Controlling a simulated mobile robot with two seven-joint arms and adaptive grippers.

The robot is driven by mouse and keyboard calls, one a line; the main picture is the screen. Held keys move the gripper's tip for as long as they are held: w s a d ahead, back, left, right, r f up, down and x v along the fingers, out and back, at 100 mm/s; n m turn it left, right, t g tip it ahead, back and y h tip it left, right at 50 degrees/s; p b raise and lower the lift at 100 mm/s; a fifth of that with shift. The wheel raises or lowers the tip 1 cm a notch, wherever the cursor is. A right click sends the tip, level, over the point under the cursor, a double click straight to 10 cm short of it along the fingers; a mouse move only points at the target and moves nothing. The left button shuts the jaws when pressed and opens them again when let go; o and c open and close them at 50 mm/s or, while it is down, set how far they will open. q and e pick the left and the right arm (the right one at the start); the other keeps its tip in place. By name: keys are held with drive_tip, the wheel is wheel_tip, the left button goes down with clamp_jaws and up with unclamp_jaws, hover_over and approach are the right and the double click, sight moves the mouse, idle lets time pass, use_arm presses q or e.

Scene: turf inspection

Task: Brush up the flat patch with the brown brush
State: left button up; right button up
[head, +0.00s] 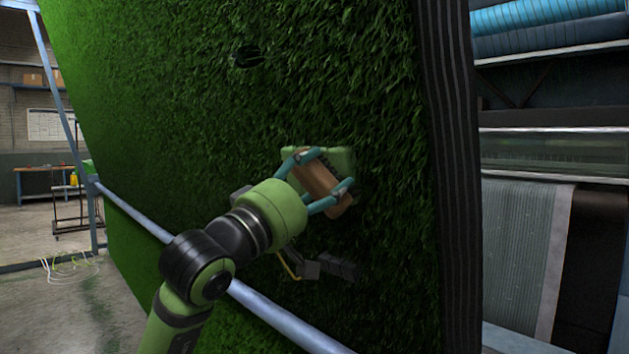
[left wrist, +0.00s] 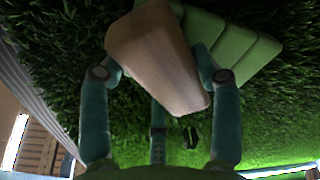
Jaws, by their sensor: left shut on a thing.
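The brown brush (head: 320,185) has a wooden back and dark bristles facing the turf. My left gripper (head: 324,172) is shut on it, with teal fingers on both sides. The wrist view also shows the brush (left wrist: 155,55) between the fingers. The flat patch (head: 341,158) is a paler, smooth green area on the steep turf sheet (head: 190,110), partly hidden behind the brush. It also shows beside the brush in the left wrist view (left wrist: 240,48). The brush is at the patch; I cannot tell whether the bristles touch it. My right gripper is not in view.
A small black mark or hole (head: 247,57) lies in the turf at the upper left. A blue-grey rail (head: 262,307) crosses in front of the lower turf. A black ribbed edge (head: 447,150) bounds the turf at right, with machine rollers (head: 545,14) beyond. Open floor lies at left.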

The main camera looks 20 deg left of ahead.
use_arm(q)
drive_tip(key=shift+s+d, duration=0.25)
drive_tip(key=shift+d, duration=0.25)
drive_tip(key=shift+s+d, duration=0.2)
drive_tip(key=shift+d, duration=0.3)
drive_tip(key=shift+d, duration=0.1)
drive_tip(key=shift+s+d, duration=0.3)
drive_tip(key=shift+d, duration=0.4)
drive_tip(key=shift+w+a+b, duration=0.3)
drive_tip(key=shift+a+b, duration=0.25)
drive_tip(key=shift+a, duration=0.2)
drive_tip(key=shift+w+a, duration=0.25)
drive_tip(key=shift+a, duration=0.35)
drive_tip(key=shift+w+a, duration=0.25)
drive_tip(key=shift+a, duration=0.35)
drive_tip(key=shift+a, duration=0.1)
drive_tip(key=shift+w+a+b, duration=0.25)
drive_tip(key=shift+a+b, duration=0.05)
drive_tip(key=shift+a, duration=0.2)
drive_tip(key=shift+w+a, duration=0.15)
drive_tip(key=shift+a, duration=0.2)
